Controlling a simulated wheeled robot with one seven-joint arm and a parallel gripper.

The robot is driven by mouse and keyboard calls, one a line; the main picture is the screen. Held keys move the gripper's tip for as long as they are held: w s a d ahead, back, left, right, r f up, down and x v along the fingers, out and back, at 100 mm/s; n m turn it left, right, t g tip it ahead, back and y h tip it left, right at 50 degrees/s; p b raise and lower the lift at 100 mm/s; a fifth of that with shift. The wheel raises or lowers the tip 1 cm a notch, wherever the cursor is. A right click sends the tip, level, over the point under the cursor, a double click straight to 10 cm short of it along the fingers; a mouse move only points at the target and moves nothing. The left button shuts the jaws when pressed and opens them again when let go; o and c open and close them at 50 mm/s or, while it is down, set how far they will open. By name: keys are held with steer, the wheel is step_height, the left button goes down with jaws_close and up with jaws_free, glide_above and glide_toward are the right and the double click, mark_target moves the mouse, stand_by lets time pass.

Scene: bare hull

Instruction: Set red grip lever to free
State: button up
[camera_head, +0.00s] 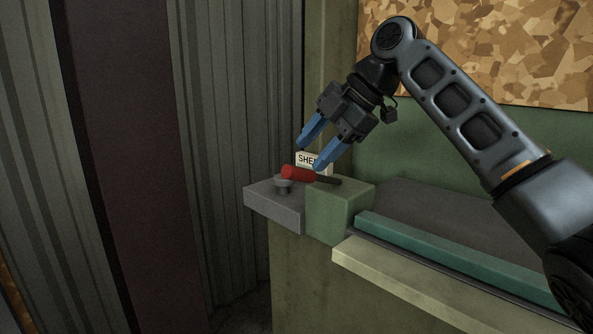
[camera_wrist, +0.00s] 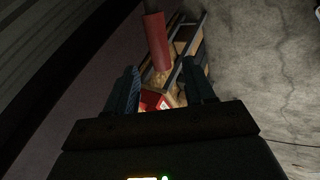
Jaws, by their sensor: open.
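The red grip lever (camera_head: 295,173) has a red cylindrical handle on a dark shaft, lying nearly level above a grey-green block. The handle points left in the head view. My gripper (camera_head: 310,158) has blue fingers that are open and angled down at the lever. One fingertip is near the handle's right part; I cannot tell whether it touches. In the wrist view my gripper (camera_wrist: 161,66) holds nothing. A white label (camera_head: 306,158) starting "SHE" stands behind, partly hidden by a finger.
A grey block (camera_head: 272,206) with a small round knob (camera_head: 283,184) sits left of the green block (camera_head: 335,210). A teal rail (camera_head: 440,255) and pale ledge (camera_head: 400,275) run right. Corrugated grey wall (camera_head: 235,130) stands left; a patterned tan panel (camera_head: 510,50) is behind.

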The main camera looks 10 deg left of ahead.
mark_target(298, 168)
steer(key=x, duration=0.7)
steer(key=shift+a+f, duration=0.1)
steer(key=shift+s, duration=0.1)
steer(key=shift+c, duration=0.5)
jaws_close()
